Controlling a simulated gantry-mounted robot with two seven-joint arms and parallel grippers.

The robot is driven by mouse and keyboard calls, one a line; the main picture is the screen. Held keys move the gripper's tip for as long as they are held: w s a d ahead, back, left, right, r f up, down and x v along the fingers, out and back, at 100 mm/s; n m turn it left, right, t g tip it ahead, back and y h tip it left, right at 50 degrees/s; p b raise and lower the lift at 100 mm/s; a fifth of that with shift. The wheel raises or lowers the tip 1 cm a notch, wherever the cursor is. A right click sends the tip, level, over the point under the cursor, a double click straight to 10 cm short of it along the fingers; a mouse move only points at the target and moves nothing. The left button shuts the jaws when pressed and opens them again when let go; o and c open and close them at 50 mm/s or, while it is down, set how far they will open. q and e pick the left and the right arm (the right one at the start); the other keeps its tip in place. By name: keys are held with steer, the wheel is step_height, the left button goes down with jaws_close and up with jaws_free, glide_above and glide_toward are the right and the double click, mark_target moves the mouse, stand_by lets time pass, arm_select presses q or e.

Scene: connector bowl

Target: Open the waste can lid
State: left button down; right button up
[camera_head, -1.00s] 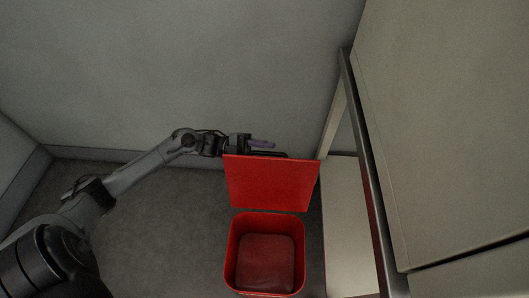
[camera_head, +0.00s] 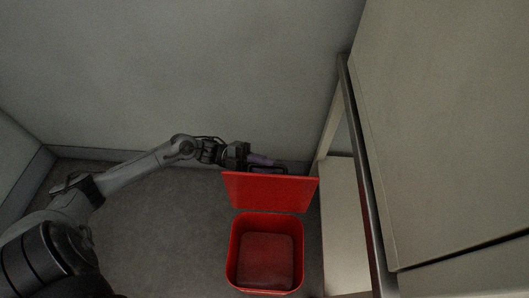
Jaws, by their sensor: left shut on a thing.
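The waste can (camera_head: 265,286) is a red open-topped bin on the floor, low in the middle of the head view, and its inside shows empty. Its red lid (camera_head: 270,192) stands raised along the far side of the can. My left gripper (camera_head: 268,166) is at the lid's upper edge, on its far side, and is shut on the lid. The fingers are partly hidden behind the lid. My right gripper is not in view.
A cabinet or counter with a dark metal edge (camera_head: 362,165) stands close to the right of the can. A grey wall (camera_head: 200,70) lies behind. Bare floor (camera_head: 165,235) is left of the can.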

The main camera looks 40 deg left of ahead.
arm_select(q)
steer(key=shift+s+d, duration=0.2)
steer(key=c, duration=1.1)
jaws_free()
steer(key=shift+a, duration=0.2)
steer(key=shift+s+a, duration=0.1)
steer(key=shift+a, duration=0.15)
steer(key=shift+p+v, duration=0.95)
steer(key=shift+v, duration=4.05)
